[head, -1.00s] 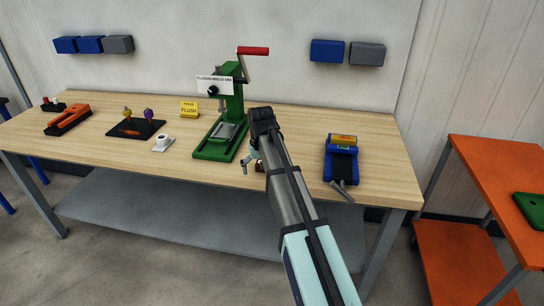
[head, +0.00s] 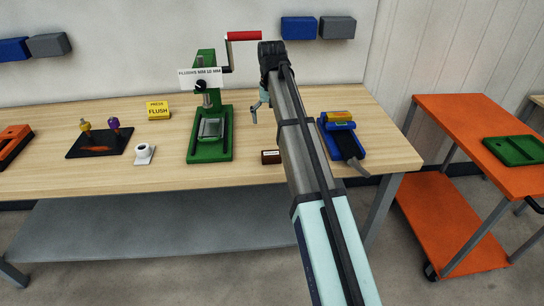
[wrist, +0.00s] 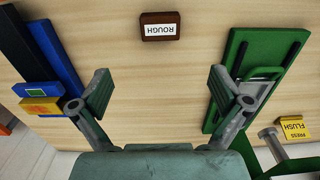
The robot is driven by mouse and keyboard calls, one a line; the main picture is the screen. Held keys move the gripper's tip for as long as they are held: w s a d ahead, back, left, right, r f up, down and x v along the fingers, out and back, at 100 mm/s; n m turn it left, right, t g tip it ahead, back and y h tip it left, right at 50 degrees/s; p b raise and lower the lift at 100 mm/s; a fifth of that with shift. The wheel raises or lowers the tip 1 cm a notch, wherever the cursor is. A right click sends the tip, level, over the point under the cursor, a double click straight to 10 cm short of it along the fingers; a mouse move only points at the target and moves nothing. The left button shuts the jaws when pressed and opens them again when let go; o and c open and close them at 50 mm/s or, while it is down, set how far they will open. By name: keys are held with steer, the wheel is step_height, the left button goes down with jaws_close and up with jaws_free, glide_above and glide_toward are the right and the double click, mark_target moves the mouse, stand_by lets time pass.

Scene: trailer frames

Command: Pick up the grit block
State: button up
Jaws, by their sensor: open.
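The grit block is likely the small dark brown block (wrist: 161,34) with a white "ROUGH" label, lying on the wooden table in the wrist view. In the head view it is a small brown block (head: 271,157) near the table's front edge, just left of my arm. My gripper (wrist: 160,90) is open and empty, its two green-padded fingers spread wide. In the wrist view the block sits beyond the fingertips, roughly centred between them and apart from them. In the head view my gripper (head: 259,105) hangs behind the block, partly hidden by my arm.
A green press (head: 210,150) with a red-handled crank stands left of the block. A blue vise-like tool (head: 345,142) is to its right. Bare wood surrounds the block.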

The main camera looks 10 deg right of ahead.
steer(key=p, duration=0.2)
glide_toward(271, 153)
steer(key=f, duration=0.5)
steer(key=shift+s, duration=0.2)
steer(key=shift+w+f+p, duration=0.1)
steer(key=shift+f+p, duration=1.25)
steer(key=shift+f, duration=1.4)
steer(key=c, duration=1.2)
